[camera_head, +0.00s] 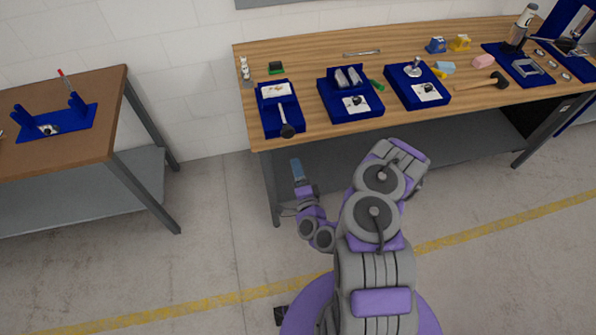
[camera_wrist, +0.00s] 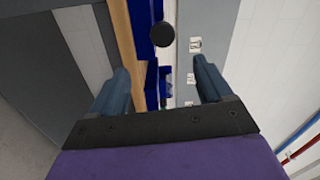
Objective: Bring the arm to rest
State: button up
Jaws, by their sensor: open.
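My gripper (camera_head: 297,170) hangs in front of the left front edge of the wooden workbench (camera_head: 330,62), below its top, in the head view. My arm is bent, with its links in front of the bench. In the wrist view my gripper (camera_wrist: 162,78) shows two blue-grey fingers spread apart with nothing between them. A dark round knob (camera_wrist: 160,34) shows beyond the fingers there, apart from them. It looks like the black end of the tool (camera_head: 288,131) that overhangs the blue tray (camera_head: 267,122).
More blue trays (camera_head: 378,110) (camera_head: 444,97) stand on the bench. A hammer (camera_head: 485,82) and several small objects lie to their right. A second table (camera_head: 60,140) with a blue fixture (camera_head: 80,125) stands at left. Open floor (camera_head: 215,230) lies between the tables.

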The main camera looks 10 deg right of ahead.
jog(key=w+a+r+n+g+y+b, duration=0.25)
jog(key=a+n+g+y, duration=0.55)
jog(key=n, duration=0.5)
jog(key=s+d+r+n+g+h+b, duration=0.2)
jog(key=s+d+r+g+h, duration=0.25)
jog(key=s, duration=0.35)
jog(key=s+d+r+n+g+h+b, duration=0.1)
jog(key=s+d+r+n+g+h, duration=0.15)
jog(key=s+r, duration=0.35)
jog(key=s+r+g+b, duration=0.1)
jog(key=s+r, duration=0.3)
jog(key=s, duration=0.7)
jog(key=s+d+r+g+h+b, duration=0.1)
jog(key=s+r+g, duration=0.2)
jog(key=s, duration=0.9)
jog(key=shift+d+r+m+g, duration=0.2)
jog(key=shift+r+m+g, duration=0.25)
jog(key=shift+r, duration=0.4)
